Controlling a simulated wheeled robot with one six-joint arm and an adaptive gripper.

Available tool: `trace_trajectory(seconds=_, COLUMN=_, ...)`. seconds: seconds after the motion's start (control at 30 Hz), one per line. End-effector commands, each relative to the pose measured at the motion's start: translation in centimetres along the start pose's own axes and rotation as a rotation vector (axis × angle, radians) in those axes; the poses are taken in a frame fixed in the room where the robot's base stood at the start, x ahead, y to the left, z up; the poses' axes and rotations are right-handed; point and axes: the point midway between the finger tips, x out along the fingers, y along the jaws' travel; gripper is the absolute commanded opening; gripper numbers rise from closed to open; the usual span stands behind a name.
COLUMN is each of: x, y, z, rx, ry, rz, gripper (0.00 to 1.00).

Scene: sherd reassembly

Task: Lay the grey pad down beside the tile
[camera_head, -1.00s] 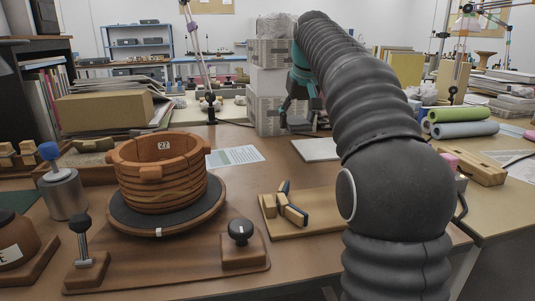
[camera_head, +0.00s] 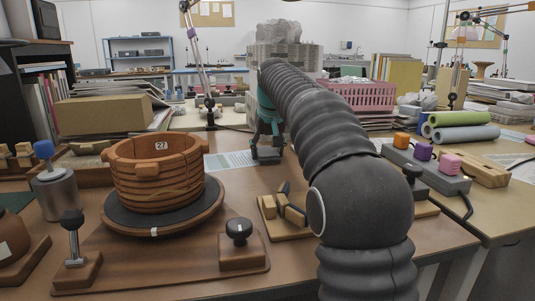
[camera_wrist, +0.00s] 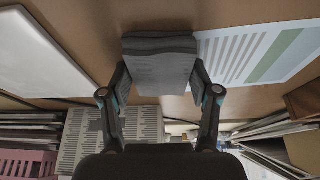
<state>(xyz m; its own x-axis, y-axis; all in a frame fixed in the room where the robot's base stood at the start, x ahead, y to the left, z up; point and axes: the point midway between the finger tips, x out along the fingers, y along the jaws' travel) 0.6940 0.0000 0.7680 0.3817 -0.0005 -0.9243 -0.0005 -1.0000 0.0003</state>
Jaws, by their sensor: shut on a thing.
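The grey pad (camera_wrist: 160,65) is a thick block between the fingers of my gripper (camera_wrist: 160,80) in the wrist view. My gripper is shut on it from both sides. In the head view my gripper (camera_head: 268,150) hangs low over the table behind the turntable. A flat white slab, which looks like the tile (camera_wrist: 42,62), lies on the table at the left of the wrist view, with bare tabletop between it and the pad. My arm hides the tile in the head view. I cannot tell whether the pad touches the table.
A printed sheet (camera_wrist: 262,48) lies right beside the pad in the wrist view, partly under its edge by sight. A banded pot (camera_head: 158,172) stands on a turntable (camera_head: 120,222). A wooden jig (camera_head: 270,226), a pink crate (camera_head: 357,95) and a button box (camera_head: 428,170) are around.

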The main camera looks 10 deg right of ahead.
Motion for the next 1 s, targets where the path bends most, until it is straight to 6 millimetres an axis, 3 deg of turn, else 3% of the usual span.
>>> trace_trajectory(seconds=0.3, x=0.2, y=0.0, z=0.1, rx=0.0, ry=0.001, rz=0.0, gripper=0.34)
trace_trajectory(seconds=0.33, x=0.1, y=0.0, z=0.1, rx=0.0, ry=0.001, rz=0.0, gripper=0.66)
trace_trajectory(seconds=0.4, x=0.1, y=0.0, z=0.1, rx=0.0, ry=0.001, rz=0.0, gripper=0.84)
trace_trajectory(seconds=0.43, x=0.1, y=0.0, z=0.1, rx=0.0, ry=0.001, rz=0.0, gripper=0.87)
trace_trajectory(seconds=0.77, x=0.0, y=0.0, z=0.0, rx=0.0, ry=0.001, rz=0.0, gripper=0.87)
trace_trajectory(seconds=1.0, x=-2.9, y=0.0, z=-0.2, rx=0.0, ry=0.004, rz=0.0, gripper=0.87)
